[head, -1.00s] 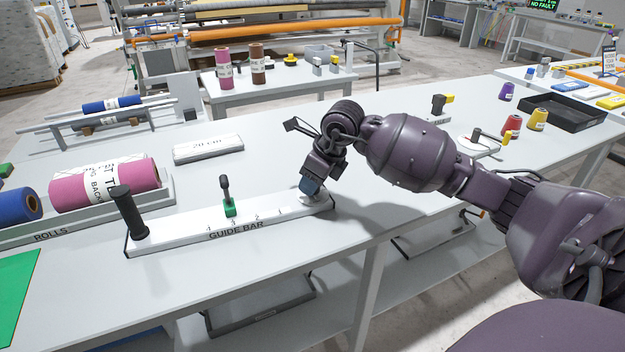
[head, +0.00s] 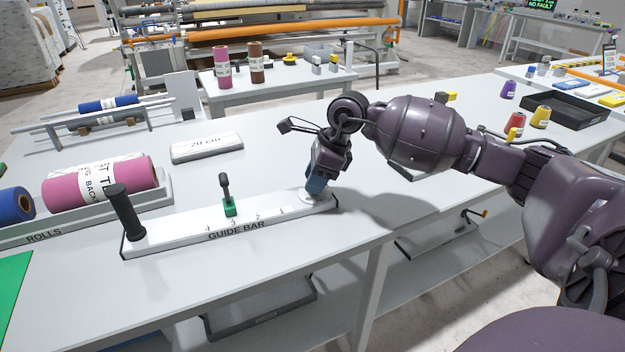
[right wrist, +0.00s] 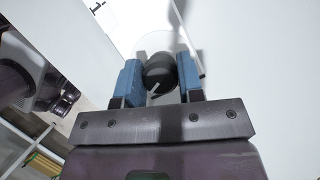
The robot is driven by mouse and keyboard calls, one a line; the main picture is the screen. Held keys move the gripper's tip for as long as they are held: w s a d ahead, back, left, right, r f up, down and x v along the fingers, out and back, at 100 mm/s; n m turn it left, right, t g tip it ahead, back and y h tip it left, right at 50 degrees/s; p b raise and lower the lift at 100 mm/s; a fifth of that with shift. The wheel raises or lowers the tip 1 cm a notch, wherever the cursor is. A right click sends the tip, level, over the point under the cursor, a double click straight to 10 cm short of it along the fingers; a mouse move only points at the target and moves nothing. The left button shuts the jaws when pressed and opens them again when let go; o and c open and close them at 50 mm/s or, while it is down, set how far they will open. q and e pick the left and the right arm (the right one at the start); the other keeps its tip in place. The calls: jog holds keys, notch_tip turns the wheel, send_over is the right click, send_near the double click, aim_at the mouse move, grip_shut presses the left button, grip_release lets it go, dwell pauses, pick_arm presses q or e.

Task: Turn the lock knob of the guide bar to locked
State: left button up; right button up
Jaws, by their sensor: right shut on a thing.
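The guide bar (head: 185,236) is a long white bar lying on the table, with a black upright handle (head: 126,212) at its left end and a green slider with a dark lever (head: 228,205) near its middle. My right gripper (head: 315,189) is at the bar's right end, pointing down. In the right wrist view its two blue fingers (right wrist: 160,82) are shut on the round black lock knob (right wrist: 160,70), which has a pale line on its top. The knob stands on a pale round plate. The head view hides most of the knob behind the fingers. My left gripper is in neither view.
A pink roll (head: 100,182) and a blue roll (head: 14,206) lie in the rolls tray at left. A white 20 cm block (head: 207,147) lies behind the bar. A black tray (head: 562,110) and thread cones stand far right.

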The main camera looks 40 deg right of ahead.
jog(key=n, duration=0.2)
jog(key=n+g+b, duration=0.1)
jog(key=shift+f+n+y, duration=0.3)
jog(key=shift+n, duration=0.1)
jog(key=n+g+b, duration=0.1)
jog(key=n+b, duration=0.1)
jog(key=shift+n, duration=0.3)
jog(key=shift+n+g+b, duration=0.4)
jog(key=shift+n+g, duration=0.2)
jog(key=shift+n, duration=0.3)
jog(key=n+g+b, duration=0.1)
jog(key=n, duration=0.2)
jog(key=shift+r+n+b, duration=0.1)
jog(key=shift+n+b, duration=0.2)
jog(key=shift+b, duration=0.05)
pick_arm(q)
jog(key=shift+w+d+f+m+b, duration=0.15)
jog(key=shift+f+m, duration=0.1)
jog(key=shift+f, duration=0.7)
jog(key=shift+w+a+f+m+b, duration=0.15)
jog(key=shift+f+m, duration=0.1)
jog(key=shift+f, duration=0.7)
pick_arm(e)
jog(key=shift+r+n+g, duration=0.15)
jog(key=shift+n+g, duration=0.15)
jog(key=shift+n, duration=0.3)
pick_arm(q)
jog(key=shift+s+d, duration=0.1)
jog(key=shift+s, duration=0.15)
